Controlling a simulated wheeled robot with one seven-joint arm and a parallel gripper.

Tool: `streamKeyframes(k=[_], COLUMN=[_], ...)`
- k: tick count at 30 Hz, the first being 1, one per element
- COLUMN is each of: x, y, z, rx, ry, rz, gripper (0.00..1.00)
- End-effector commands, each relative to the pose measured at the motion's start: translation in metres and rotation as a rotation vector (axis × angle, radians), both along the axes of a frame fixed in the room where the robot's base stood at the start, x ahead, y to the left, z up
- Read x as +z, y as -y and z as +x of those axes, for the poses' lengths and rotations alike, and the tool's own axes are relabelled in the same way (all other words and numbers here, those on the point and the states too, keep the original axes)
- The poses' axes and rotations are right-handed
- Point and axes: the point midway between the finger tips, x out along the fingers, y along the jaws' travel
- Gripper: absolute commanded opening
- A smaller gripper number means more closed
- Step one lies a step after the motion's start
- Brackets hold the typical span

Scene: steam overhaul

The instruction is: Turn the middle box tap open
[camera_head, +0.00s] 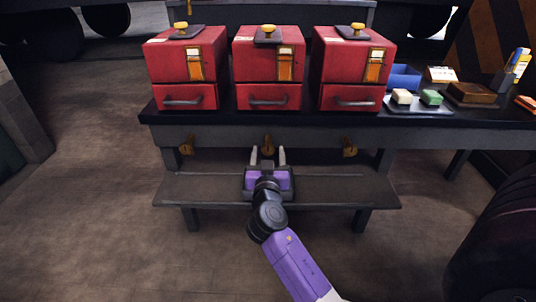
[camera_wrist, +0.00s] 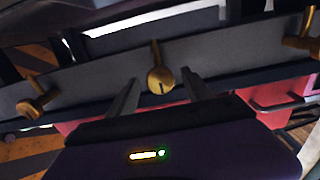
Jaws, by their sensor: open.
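Three red boxes stand in a row on the dark bench, and the middle box (camera_head: 268,67) has a brass knob on its lid and a drawer handle below. Under it, on the bench's front edge, is the middle brass tap (camera_head: 267,143). In the wrist view this tap (camera_wrist: 160,78) shows a round end and a stem, and it appears between my fingers. My gripper (camera_head: 268,157) is open and empty, just in front of and below the tap. In the wrist view its fingertips (camera_wrist: 160,82) lie either side of the tap; I cannot tell whether they touch it.
A left tap (camera_head: 187,146) and a right tap (camera_head: 350,147) sit on the same edge. A low shelf (camera_head: 340,190) lies beneath my gripper. A tray with two blocks (camera_head: 418,104) and a blue bin (camera_head: 404,77) stand at right. The floor in front is clear.

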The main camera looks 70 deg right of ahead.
Motion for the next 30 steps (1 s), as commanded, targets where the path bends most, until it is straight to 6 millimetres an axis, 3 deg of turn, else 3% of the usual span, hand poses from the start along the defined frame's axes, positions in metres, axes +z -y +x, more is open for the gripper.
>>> streamKeyframes(k=[9, 18, 30], x=[0.0002, 0.0001, 0.0003], y=[0.0029, 0.0026, 0.0018], z=[0.0013, 0.0013, 0.0018], rx=[0.001, 0.001, 0.003], ry=[0.000, 0.000, -0.067], rz=[0.000, 0.000, -0.028], gripper=[0.59, 0.00, 0.00])
